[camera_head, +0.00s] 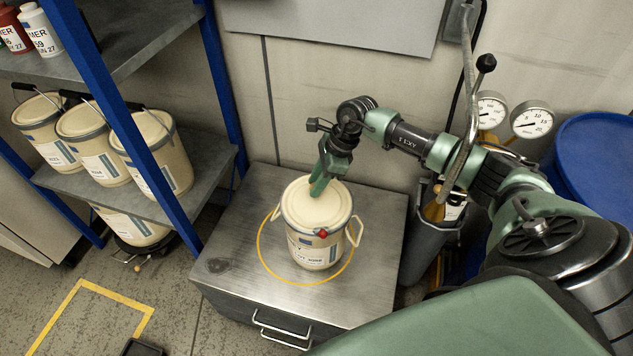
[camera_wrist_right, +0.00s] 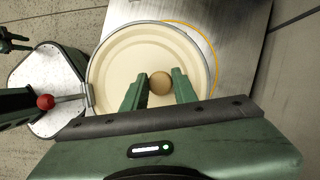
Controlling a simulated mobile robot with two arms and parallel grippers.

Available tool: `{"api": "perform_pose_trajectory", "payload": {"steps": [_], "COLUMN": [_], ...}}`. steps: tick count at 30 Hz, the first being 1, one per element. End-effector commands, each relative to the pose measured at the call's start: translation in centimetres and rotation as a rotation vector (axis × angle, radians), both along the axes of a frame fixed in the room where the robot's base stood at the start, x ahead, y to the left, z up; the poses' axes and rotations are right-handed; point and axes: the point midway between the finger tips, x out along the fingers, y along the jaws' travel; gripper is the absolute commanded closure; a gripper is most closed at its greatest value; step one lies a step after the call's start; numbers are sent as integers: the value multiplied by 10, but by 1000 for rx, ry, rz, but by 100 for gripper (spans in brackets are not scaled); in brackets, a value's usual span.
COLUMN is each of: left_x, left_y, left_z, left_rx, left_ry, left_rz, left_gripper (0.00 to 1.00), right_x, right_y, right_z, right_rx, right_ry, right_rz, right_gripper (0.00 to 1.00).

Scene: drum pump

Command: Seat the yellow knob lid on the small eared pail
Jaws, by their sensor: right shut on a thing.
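The small eared pail (camera_head: 309,250) stands upright on the metal cabinet top, with a cream body, a label and pale looped ears at its sides. The pale yellow lid (camera_head: 323,212) covers its mouth; I cannot tell whether it is fully down on the rim. The lid also shows in the right wrist view (camera_wrist_right: 120,65), ringed by a grey rim, with its round tan knob (camera_wrist_right: 160,83) between my fingers. My right gripper (camera_head: 315,190) comes from above and behind and is shut on the knob, which it hides in the head view.
A yellow circle (camera_head: 266,268) on the cabinet top (camera_head: 375,205) surrounds the pail. A shelf with several larger pails (camera_head: 88,148) stands at the left. Gauges (camera_head: 531,121) and a blue drum (camera_head: 600,150) are at the right.

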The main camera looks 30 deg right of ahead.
Motion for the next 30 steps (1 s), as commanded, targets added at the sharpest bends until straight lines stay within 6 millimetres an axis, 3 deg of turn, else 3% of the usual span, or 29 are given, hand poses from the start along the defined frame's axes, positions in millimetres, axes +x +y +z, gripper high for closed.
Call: {"api": "perform_pose_trajectory", "payload": {"steps": [12, 30], "left_x": [-1, -1], "left_y": [0, 0], "left_z": [-6, 4], "left_rx": [0, 0], "left_ry": [1, 1], "left_rz": [0, 1], "left_gripper": [64, 64], "right_x": [0, 0], "right_y": [0, 0], "right_z": [-6, 9], "right_rx": [0, 0], "right_ry": [-1, 0], "right_rz": [0, 0], "right_gripper": [100, 100]}}
